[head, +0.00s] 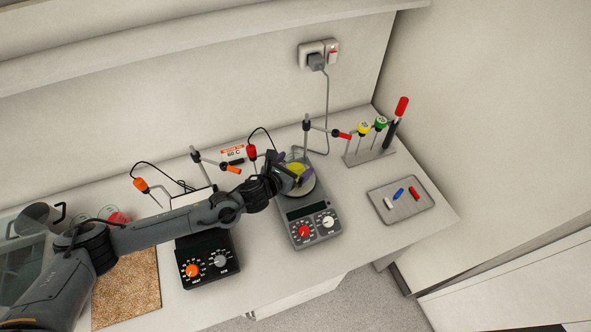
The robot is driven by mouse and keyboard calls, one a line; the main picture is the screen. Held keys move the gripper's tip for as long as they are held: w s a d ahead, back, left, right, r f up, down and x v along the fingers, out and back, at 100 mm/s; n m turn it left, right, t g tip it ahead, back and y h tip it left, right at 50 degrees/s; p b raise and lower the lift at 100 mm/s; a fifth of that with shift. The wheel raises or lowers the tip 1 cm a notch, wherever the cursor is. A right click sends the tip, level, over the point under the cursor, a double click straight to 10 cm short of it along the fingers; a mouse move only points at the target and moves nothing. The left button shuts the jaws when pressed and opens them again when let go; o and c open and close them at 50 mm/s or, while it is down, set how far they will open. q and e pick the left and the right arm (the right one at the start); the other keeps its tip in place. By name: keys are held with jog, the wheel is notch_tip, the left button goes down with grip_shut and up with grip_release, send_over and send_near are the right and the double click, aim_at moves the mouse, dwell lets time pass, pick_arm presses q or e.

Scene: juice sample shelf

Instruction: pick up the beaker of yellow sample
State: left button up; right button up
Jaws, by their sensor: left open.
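The beaker of yellow sample (298,168) stands on the plate of the right-hand hotplate stirrer (313,226). It is clear glass with yellow liquid, partly covered by my gripper. My left gripper (291,173) is open at the beaker's left side, its fingers overlapping the glass in the head view. I cannot tell whether the fingers touch it. My right gripper is not in view.
A second, black stirrer (207,262) stands under my left arm. Clamp stands with cables rise behind both. A probe rack (370,152) and a grey tray (401,201) with small stir bars stand at right. A cork mat (126,285) lies at left.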

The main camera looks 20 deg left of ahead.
aim_at(301, 159)
pick_arm(q)
jog(key=shift+x, duration=1.65)
jog(key=c, duration=1.1)
jog(key=shift+c, duration=0.5)
jog(key=shift+r, duration=0.35)
